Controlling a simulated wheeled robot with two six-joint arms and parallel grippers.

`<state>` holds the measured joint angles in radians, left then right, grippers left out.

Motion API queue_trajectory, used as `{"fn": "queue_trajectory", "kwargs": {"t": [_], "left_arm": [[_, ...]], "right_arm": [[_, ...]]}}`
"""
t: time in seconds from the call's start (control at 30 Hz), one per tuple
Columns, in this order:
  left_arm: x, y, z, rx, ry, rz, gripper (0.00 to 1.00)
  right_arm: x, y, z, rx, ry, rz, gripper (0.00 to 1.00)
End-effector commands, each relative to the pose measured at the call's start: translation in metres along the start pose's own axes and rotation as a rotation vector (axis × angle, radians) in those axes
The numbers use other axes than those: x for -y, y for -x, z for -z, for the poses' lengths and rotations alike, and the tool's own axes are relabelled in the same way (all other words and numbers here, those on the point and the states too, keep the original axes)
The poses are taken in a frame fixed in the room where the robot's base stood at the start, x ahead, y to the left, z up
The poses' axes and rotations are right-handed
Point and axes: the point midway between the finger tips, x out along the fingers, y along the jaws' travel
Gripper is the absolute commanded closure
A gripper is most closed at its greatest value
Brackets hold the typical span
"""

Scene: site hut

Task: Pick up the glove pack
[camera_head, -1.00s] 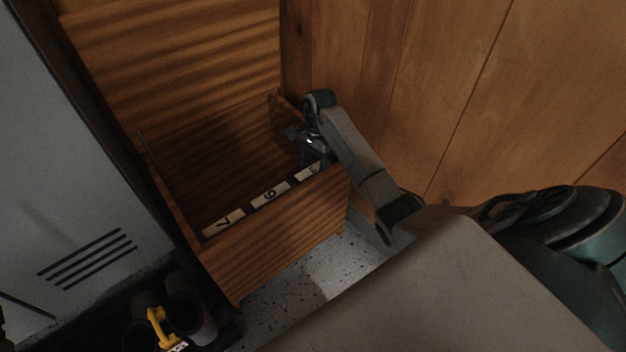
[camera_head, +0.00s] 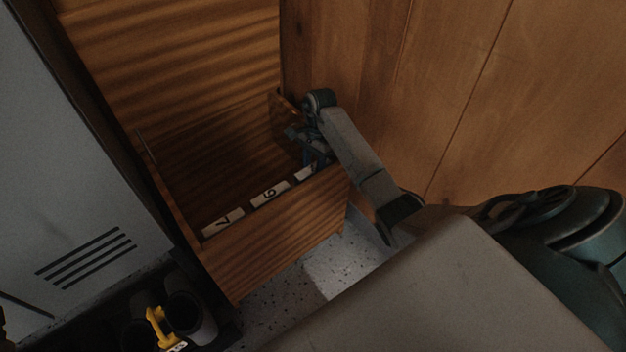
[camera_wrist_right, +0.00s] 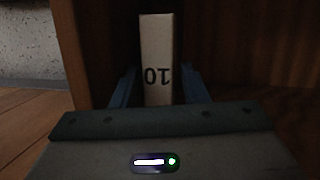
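A pale, narrow glove pack (camera_wrist_right: 158,58) marked "10" stands upright between the fingers of my right gripper (camera_wrist_right: 158,90) in the wrist view. The blue fingers are apart, one on each side of it, with a slight gap showing at the left finger. In the head view my right gripper (camera_head: 312,152) reaches into the right end of the open wooden drawer and partly covers the third pale pack (camera_head: 304,174). Two more packs, with labels like "7" (camera_head: 223,222) and "9" (camera_head: 270,193), stand in the same row along the drawer front. My left gripper is not in view.
The wooden drawer (camera_head: 275,240) has low walls close to my right gripper, and its back part looks empty. A wood-panelled wall (camera_head: 450,80) rises at the right. A grey locker (camera_head: 70,170) and a dark holder with a yellow-handled item (camera_head: 157,325) are at the left.

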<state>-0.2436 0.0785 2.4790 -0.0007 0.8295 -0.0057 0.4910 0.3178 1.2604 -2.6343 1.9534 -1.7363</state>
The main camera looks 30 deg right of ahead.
Motion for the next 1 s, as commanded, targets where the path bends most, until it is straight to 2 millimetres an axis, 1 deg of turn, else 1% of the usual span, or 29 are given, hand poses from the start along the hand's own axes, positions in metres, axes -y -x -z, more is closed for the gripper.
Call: {"fn": "queue_trajectory", "kwargs": {"t": [0.03, 0.07, 0.1, 0.2, 0.43, 0.63, 0.73, 0.8, 0.97, 1.0], "left_arm": [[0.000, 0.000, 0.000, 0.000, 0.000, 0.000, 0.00], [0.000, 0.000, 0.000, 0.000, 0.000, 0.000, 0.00], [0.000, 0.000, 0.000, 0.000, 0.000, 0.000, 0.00], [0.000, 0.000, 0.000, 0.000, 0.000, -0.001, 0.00], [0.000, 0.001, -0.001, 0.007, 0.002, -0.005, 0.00], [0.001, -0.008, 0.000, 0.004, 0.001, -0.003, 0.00], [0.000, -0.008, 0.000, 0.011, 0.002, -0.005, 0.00], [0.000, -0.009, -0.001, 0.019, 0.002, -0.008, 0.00], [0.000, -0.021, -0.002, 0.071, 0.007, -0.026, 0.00], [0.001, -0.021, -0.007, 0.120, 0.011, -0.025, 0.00]], "right_arm": [[0.000, 0.000, 0.000, 0.000, 0.000, 0.000, 0.70], [0.000, 0.000, 0.000, 0.000, 0.000, 0.000, 0.76], [0.000, 0.000, 0.000, 0.000, 0.000, 0.000, 0.83], [0.000, 0.000, 0.000, 0.000, 0.000, 0.000, 1.00], [0.000, 0.000, 0.000, 0.000, 0.000, -0.001, 1.00], [-0.002, 0.008, -0.002, 0.000, 0.000, -0.002, 1.00], [-0.003, 0.022, -0.005, 0.000, 0.001, 0.000, 1.00], [-0.005, 0.036, -0.009, 0.000, 0.001, 0.000, 1.00], [-0.010, 0.067, -0.017, 0.000, 0.001, 0.000, 1.00], [-0.011, 0.074, -0.019, 0.000, 0.001, 0.000, 1.00]]}}
